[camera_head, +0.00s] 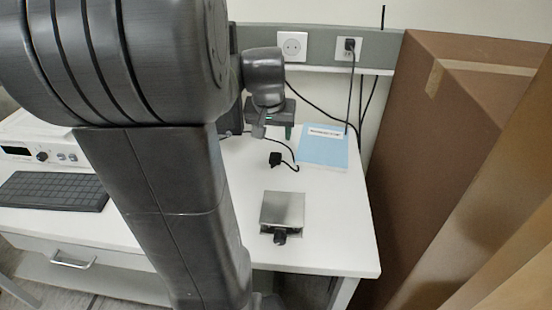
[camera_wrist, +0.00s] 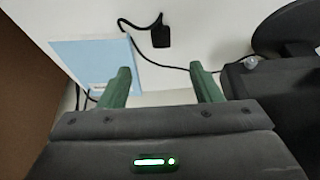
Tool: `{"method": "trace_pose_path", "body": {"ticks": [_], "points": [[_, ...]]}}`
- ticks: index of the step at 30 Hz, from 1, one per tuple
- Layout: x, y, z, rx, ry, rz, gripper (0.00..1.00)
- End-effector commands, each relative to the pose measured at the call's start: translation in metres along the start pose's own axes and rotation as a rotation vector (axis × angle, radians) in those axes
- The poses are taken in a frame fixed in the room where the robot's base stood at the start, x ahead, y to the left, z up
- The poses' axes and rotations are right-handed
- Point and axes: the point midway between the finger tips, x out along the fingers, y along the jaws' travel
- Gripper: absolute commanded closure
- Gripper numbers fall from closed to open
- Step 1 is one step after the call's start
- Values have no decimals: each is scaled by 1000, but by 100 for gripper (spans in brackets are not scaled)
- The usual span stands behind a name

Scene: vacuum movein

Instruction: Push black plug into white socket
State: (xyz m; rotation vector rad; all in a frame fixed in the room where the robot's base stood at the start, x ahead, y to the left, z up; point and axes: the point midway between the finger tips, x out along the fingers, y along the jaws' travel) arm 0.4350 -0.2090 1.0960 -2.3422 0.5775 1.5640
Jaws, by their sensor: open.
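A black plug (camera_head: 275,159) lies on the white table with its cable running to the right and back. It also shows in the wrist view (camera_wrist: 160,38), beyond my fingertips and apart from them. A white socket (camera_head: 292,46) is on the grey wall rail and looks empty. A second white socket (camera_head: 345,49) to its right has a black plug in it with a cable hanging down. My gripper (camera_head: 277,131) is above the back of the table, between the plug and the wall. In the wrist view its green fingers (camera_wrist: 163,82) are apart with nothing between them.
A blue booklet (camera_head: 323,147) lies right of the plug. A metal box with a black knob (camera_head: 282,212) stands nearer the front edge. A keyboard (camera_head: 54,190) is at left. Tall brown cardboard (camera_head: 440,150) stands close by the table's right side.

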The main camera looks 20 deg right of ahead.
Motion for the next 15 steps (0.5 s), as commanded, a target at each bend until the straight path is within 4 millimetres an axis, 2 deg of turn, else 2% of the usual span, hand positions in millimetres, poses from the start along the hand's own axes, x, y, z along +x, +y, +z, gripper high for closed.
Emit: {"method": "trace_pose_path", "body": {"ticks": [9,15], "points": [[58,0,1,0,-5,1,42],[78,0,0,0,-2,1,42]]}}
